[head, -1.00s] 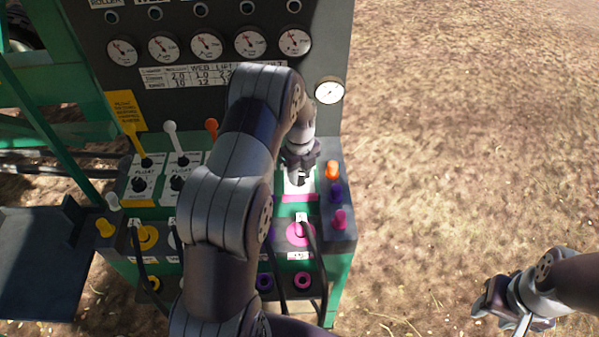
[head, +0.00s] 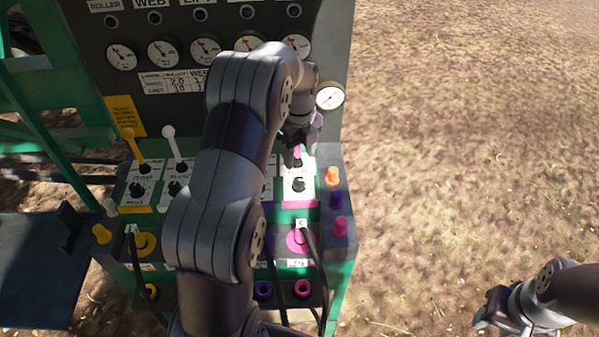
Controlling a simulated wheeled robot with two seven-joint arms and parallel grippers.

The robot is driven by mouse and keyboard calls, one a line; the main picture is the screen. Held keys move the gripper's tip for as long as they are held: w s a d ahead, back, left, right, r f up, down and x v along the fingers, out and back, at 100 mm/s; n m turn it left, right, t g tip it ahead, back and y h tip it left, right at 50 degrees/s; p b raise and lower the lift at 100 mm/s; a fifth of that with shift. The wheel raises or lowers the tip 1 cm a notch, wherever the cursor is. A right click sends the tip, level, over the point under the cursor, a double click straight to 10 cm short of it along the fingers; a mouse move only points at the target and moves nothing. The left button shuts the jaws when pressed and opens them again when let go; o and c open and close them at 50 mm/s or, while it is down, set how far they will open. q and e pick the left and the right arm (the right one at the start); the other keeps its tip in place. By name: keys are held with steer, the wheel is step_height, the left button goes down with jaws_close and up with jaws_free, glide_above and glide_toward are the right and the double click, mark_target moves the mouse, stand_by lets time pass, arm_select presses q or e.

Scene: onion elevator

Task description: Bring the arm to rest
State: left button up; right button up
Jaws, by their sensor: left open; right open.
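My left arm reaches up across the middle of the control panel. My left gripper (head: 300,140) is open over the right part of the panel, close to a pink-tipped lever (head: 297,157); whether they touch I cannot tell. A black knob (head: 298,184) shows just below that lever. The arm hides the middle levers and knobs. My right gripper (head: 497,310) is open and empty at the lower right, over bare ground. The control panel (head: 338,228) is green and black, with a yellow lever (head: 133,146) and a white lever (head: 174,144) at its left.
Gauges (head: 121,57) line the upright board, with a white dial (head: 330,96) at its right edge. Black hoses (head: 315,260) hang in front. The ground (head: 460,150) right of the panel is clear.

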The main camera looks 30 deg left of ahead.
arm_select(q)
step_height(320, 180, up, 3)
steer(key=shift+r+p, duration=0.1)
steer(key=shift+p, duration=1)
steer(key=s+d+n, duration=0.6)
steer(key=s+n, duration=0.4)
steer(key=n, duration=0.1)
steer(key=s+d+n+t, duration=0.1)
steer(key=s+d+n, duration=0.4)
steer(key=s+n, duration=0.4)
steer(key=n, duration=0.2)
steer(key=shift+s+d+f+n, duration=0.25)
steer(key=shift+s+d+n, duration=0.05)
steer(key=shift+s+d, duration=0.1)
